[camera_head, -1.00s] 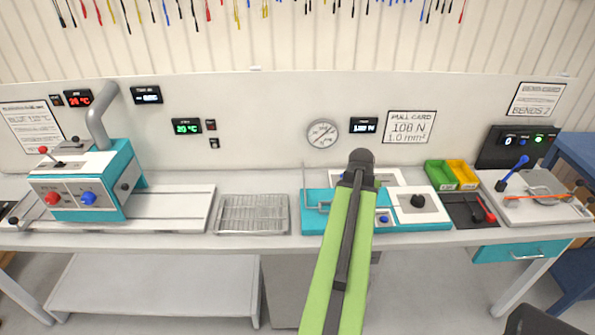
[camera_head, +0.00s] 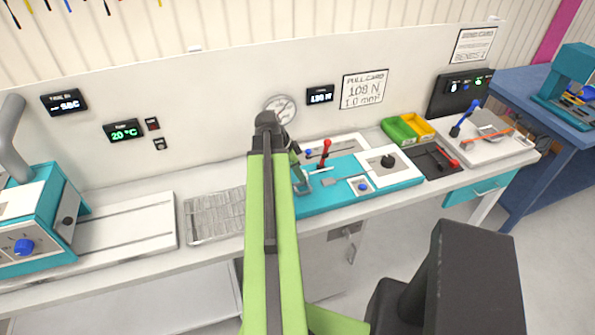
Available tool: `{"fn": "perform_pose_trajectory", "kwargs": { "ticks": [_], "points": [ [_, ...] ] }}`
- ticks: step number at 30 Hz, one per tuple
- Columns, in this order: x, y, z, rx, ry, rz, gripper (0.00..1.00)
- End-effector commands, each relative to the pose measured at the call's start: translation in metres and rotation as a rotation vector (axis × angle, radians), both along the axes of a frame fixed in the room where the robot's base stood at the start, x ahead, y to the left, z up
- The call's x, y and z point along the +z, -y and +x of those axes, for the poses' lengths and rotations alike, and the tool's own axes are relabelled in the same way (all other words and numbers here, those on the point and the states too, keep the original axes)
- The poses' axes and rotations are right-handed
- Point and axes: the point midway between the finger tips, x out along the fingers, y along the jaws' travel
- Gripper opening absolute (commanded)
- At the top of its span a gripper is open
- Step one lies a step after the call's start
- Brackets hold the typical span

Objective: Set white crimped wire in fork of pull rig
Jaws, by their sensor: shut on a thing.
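The pull rig (camera_head: 397,187) is a teal base with white panels in the middle of the bench. It has a red-handled lever, a black knob and a blue button. A grey metal bracket, which looks like its fork (camera_head: 303,187), stands at its left end, partly behind my arm. My gripper (camera_head: 299,172) is small and dark, pointing down over the rig's left part beside this bracket, and is mostly hidden by my green arm. It is shut. A thin white strip (camera_head: 321,169) beside it looks like the white crimped wire; its crimped end cannot be made out.
A wire rack (camera_head: 212,216) lies left of the rig, with a teal machine (camera_head: 30,225) farther left. Green (camera_head: 402,131) and yellow (camera_head: 418,126) bins, a dark tray (camera_head: 432,160) and a white bending station (camera_head: 487,140) stand to the right. A blue table (camera_head: 530,95) is at far right.

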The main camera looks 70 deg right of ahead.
Motion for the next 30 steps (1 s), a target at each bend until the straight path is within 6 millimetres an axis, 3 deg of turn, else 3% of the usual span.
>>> {"fn": "perform_pose_trajectory", "kwargs": {
  "ticks": [1,6,30],
  "points": [
    [-0.014,0.000,0.000,0.000,0.000,0.000,0.00],
    [-0.026,0.000,-0.001,-0.001,0.000,0.000,0.00],
    [-0.023,0.001,-0.001,-0.002,-0.006,-0.005,0.00]
  ]
}}
